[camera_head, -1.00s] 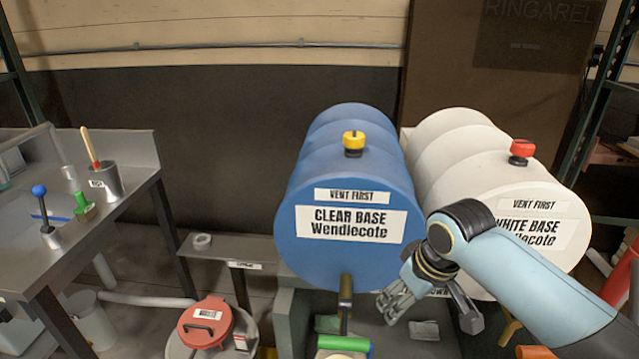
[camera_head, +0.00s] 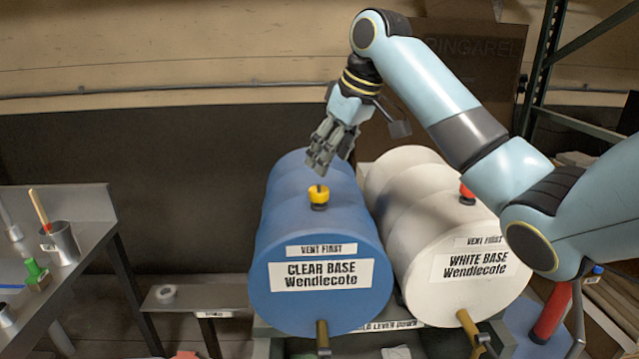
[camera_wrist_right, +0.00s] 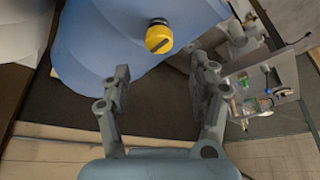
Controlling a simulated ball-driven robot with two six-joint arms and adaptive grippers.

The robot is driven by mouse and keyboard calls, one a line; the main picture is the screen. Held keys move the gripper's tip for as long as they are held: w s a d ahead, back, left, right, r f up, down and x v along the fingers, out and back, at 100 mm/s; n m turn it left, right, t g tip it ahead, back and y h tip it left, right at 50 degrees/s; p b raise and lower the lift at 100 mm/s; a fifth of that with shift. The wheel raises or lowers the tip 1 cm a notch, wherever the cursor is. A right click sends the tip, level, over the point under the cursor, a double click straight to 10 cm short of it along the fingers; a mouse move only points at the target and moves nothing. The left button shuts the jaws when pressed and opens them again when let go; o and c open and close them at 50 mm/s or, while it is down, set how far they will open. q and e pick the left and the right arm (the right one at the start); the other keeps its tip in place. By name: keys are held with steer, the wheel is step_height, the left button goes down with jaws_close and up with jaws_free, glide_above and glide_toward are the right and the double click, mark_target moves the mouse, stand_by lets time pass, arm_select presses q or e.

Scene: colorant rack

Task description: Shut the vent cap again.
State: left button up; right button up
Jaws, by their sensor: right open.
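The yellow vent cap (camera_head: 319,196) sits on top of the blue drum (camera_head: 330,232) labelled CLEAR BASE. It also shows in the right wrist view (camera_wrist_right: 159,37), with a dark bar across its top, ahead of the fingers. My right gripper (camera_head: 320,172) is open and empty just above and behind the cap in the head view, not touching it as far as I can tell. A red cap (camera_head: 467,194) on the white drum (camera_head: 408,190) is partly hidden by my right arm. I cannot tell how far the yellow cap is turned. My left gripper is not in view.
The white drum stands close on the right of the blue one. Brass taps (camera_head: 323,338) hang at the drum fronts. A metal bench (camera_head: 85,205) with a cup (camera_head: 62,243) stands at left. Air above the blue drum's left side is free.

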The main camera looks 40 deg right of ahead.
mark_target(319, 189)
steer(key=p+x, duration=0.1)
steer(key=x, duration=0.7)
steer(key=shift+d, duration=0.1)
steer(key=c, duration=1.1)
